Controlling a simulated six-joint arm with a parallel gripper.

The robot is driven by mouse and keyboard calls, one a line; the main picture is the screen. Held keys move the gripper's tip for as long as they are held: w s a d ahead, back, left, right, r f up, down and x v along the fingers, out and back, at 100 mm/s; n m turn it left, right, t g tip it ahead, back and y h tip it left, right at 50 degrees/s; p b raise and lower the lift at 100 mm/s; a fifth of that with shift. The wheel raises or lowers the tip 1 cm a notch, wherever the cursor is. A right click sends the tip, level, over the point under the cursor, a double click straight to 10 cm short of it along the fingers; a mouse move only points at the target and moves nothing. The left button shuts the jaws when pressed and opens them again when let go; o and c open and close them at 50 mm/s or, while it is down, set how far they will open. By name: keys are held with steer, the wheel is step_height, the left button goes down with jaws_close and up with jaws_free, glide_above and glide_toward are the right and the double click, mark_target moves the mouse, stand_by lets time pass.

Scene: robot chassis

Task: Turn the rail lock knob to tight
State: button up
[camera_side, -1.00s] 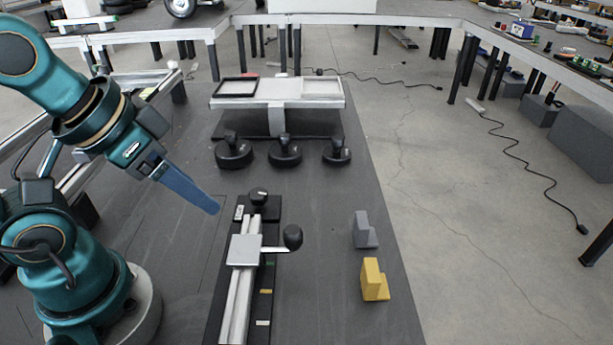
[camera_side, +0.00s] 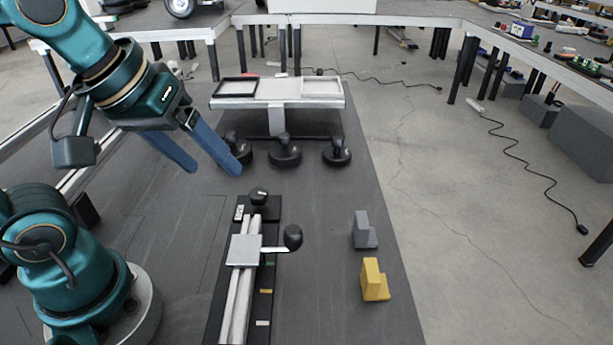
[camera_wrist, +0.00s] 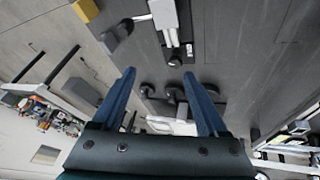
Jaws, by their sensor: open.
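A rail with a silver carriage (camera_side: 244,250) runs along the dark bench in the side view. A black knob (camera_side: 259,196) stands at its far end, and another black knob (camera_side: 292,236) sits on a lever at the carriage's right side. I cannot tell which is the lock knob. The end knob also shows in the wrist view (camera_wrist: 175,61), beyond my fingertips. My gripper (camera_side: 213,169) has two blue fingers spread apart with nothing between them. It is above and left of the end knob in the side view, apart from it. The wrist view shows both fingers (camera_wrist: 159,73).
Three black knobbed bases (camera_side: 285,152) stand in a row behind the rail, close to my fingers in the picture. A grey block (camera_side: 362,230) and a yellow block (camera_side: 374,281) stand to the right. A white stand (camera_side: 276,92) is at the back.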

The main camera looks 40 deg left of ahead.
steer(key=w+a+n+g, duration=0.1)
steer(key=w+a+n, duration=0.1)
steer(key=w+n, duration=0.3)
steer(key=n+g, duration=0.4)
steer(key=n, duration=0.1)
glide_above(258, 192)
steer(key=f, duration=0.8)
steer(key=shift+w+d, duration=0.15)
steer(key=shift+d, duration=0.15)
steer(key=shift+g, duration=0.3)
steer(key=f, duration=0.6)
steer(key=shift+s+a, duration=0.2)
steer(key=shift+a, duration=0.1)
steer(key=shift+f, duration=0.7)
jaws_close()
